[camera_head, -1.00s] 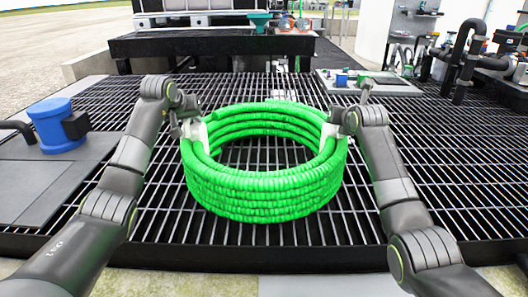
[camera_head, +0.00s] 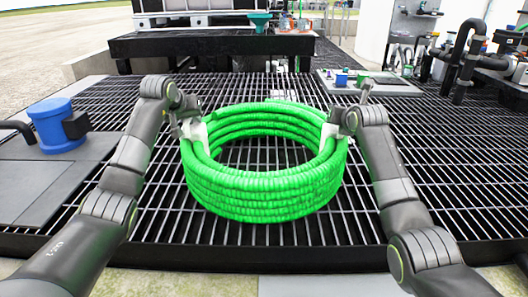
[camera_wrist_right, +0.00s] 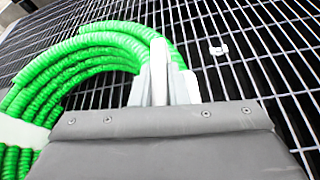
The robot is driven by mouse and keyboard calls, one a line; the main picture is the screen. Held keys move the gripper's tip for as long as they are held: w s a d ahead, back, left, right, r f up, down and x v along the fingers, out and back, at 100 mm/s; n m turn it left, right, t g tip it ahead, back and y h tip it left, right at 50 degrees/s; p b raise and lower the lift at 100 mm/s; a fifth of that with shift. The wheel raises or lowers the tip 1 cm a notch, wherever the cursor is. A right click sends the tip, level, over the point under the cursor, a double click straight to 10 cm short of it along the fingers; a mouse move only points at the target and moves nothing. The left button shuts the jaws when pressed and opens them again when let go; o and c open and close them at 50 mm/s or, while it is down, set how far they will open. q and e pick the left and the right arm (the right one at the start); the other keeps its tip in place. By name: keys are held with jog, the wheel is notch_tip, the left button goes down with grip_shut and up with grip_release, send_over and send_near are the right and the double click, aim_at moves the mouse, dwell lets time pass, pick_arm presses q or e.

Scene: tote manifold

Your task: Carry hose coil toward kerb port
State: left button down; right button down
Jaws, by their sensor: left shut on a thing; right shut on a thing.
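The green ribbed hose coil (camera_head: 262,196) is in the middle of the head view, a stack of several loops over the black grating. My left gripper (camera_head: 193,132) is shut on the coil's left side, at a pale wrap. My right gripper (camera_head: 332,130) is shut on its right side, at another pale wrap. In the right wrist view the coil (camera_wrist_right: 70,68) curves in at the left and the pale fingers (camera_wrist_right: 160,75) close at its edge. Whether the coil touches the grating is hard to tell. I cannot pick out the kerb port for certain.
The black grating (camera_head: 420,150) is open around the coil. A blue-capped fitting (camera_head: 56,124) stands on a dark plate at left. A black bench (camera_head: 210,46) is behind. Black pipes (camera_head: 462,60) stand at the back right.

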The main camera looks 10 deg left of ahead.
pick_arm(q)
jog(key=shift+r, duration=0.15)
pick_arm(e)
jog(key=shift+r, duration=0.15)
pick_arm(q)
jog(key=shift+r, duration=0.1)
pick_arm(e)
jog(key=shift+w+r, duration=0.1)
